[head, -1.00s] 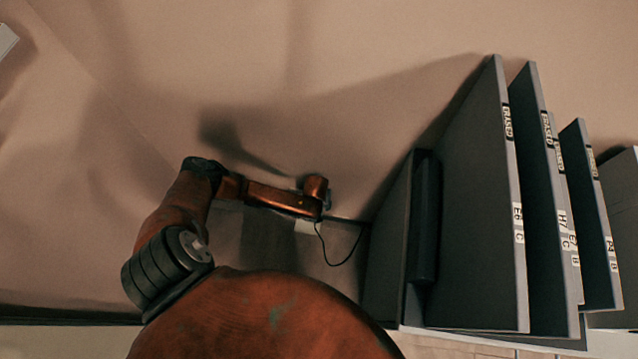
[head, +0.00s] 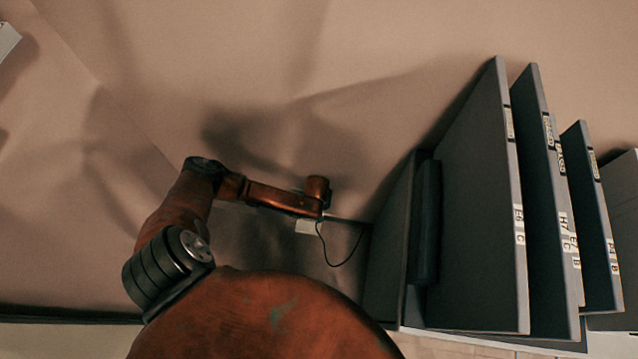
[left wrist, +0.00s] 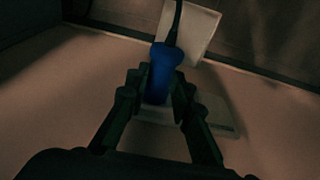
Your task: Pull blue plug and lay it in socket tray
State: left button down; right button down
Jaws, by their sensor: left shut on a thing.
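The blue plug (left wrist: 164,68) stands between the fingers of my left gripper (left wrist: 158,88) in the left wrist view, and the gripper is shut on it. A dark cord leaves the plug's far end. A pale plate (left wrist: 218,112) shows behind the plug and fingers; I cannot tell whether the plug still touches it. A cream, flat-sided piece, perhaps the socket tray (left wrist: 197,32), lies just beyond the plug. It seems to be the pale piece (head: 308,227) below my left wrist in the head view. There the plug and fingers are hidden by my arm. My right gripper is not in view.
A black cable (head: 343,262) loops below my left wrist. Tall grey labelled panels (head: 475,210) stand close on the right, with a dark slab (head: 426,222) on their near side.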

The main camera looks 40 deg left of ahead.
pick_arm(q)
jog(key=shift+s+d, duration=0.1)
jog(key=shift+s, duration=0.05)
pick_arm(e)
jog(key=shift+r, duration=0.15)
pick_arm(q)
jog(key=shift+s+d+p, duration=0.25)
jog(key=shift+s+p, duration=0.15)
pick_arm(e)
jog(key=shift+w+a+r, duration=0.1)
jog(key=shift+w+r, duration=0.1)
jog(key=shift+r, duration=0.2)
pick_arm(q)
jog(key=shift+s+d, duration=0.1)
jog(key=shift+s, duration=0.1)
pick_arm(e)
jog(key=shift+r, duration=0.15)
pick_arm(q)
jog(key=shift+s+d+p, duration=0.25)
jog(key=shift+s+p, duration=0.15)
jog(key=shift+p, duration=0.1)
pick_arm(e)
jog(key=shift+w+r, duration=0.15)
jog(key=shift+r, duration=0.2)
pick_arm(q)
jog(key=shift+s+d, duration=0.1)
jog(key=shift+s, duration=0.1)
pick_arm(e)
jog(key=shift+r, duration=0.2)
